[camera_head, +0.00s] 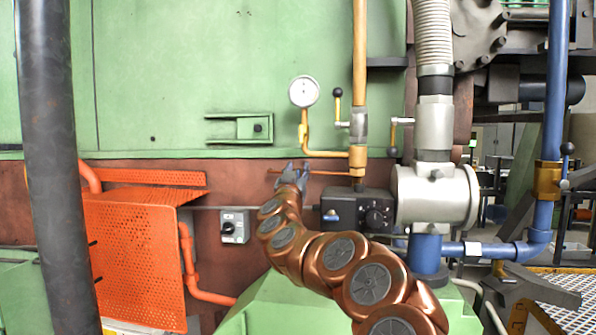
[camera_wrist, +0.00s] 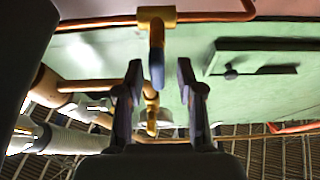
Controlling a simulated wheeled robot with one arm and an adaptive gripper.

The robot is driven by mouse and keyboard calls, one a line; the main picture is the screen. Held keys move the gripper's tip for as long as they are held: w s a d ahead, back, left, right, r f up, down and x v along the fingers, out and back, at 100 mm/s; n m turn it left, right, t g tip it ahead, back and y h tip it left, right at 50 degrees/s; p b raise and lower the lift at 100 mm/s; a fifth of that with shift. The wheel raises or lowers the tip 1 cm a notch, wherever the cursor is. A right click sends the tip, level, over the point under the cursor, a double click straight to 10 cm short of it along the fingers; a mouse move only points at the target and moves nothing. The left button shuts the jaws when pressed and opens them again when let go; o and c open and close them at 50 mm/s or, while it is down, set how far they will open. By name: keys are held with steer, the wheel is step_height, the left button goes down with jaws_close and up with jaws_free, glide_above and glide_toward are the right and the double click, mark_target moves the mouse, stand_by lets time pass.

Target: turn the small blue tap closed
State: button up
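The small blue tap shows in the wrist view as a short blue-tipped lever (camera_wrist: 157,68) on a brass fitting (camera_wrist: 156,17) in a thin copper pipe. My gripper (camera_wrist: 159,72) is open, with one dark finger on each side of the lever. In the picture there is a gap between the lever and each finger; how deep the lever sits between them is hard to tell. In the head view my gripper (camera_head: 291,172) is in front of the red-brown wall at the left end of the thin copper pipe (camera_head: 330,173), and it largely hides the tap.
A gauge (camera_head: 304,91) and its yellow pipe stand above and right of my gripper. A black box with a dial (camera_head: 374,213) and a thick grey valve (camera_head: 437,196) are to the right. An orange perforated guard (camera_head: 135,258) and a switch box (camera_head: 235,226) are left.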

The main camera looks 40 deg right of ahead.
jaws_close()
steer(key=shift+d, duration=0.15)
